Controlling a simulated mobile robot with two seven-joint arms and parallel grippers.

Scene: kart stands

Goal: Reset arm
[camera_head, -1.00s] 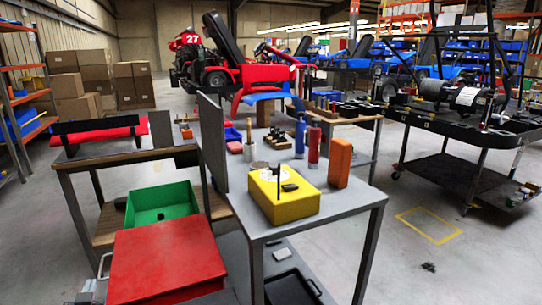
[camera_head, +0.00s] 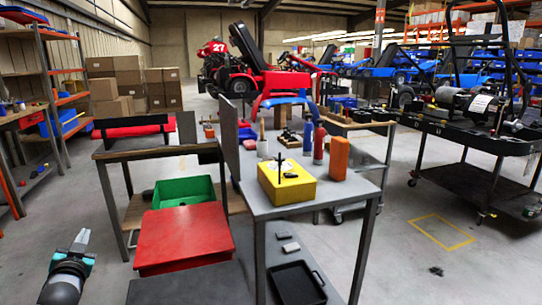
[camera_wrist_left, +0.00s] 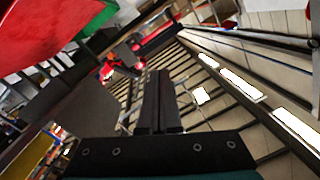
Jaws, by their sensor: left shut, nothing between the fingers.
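My left gripper (camera_head: 83,237) shows at the lower left of the head view, on the end of my grey and teal forearm. It is in front of the grey table and to the left of the red box lid, apart from both. In the left wrist view its two dark fingers (camera_wrist_left: 162,76) lie side by side, closed together with nothing between them. My right gripper is in neither view.
A red lid (camera_head: 184,238) and a green bin (camera_head: 184,191) stand right of my left gripper. A yellow box (camera_head: 286,185) sits on the grey table (camera_head: 330,190). A black tray (camera_head: 297,284) lies lower down. Bare floor surrounds my left gripper.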

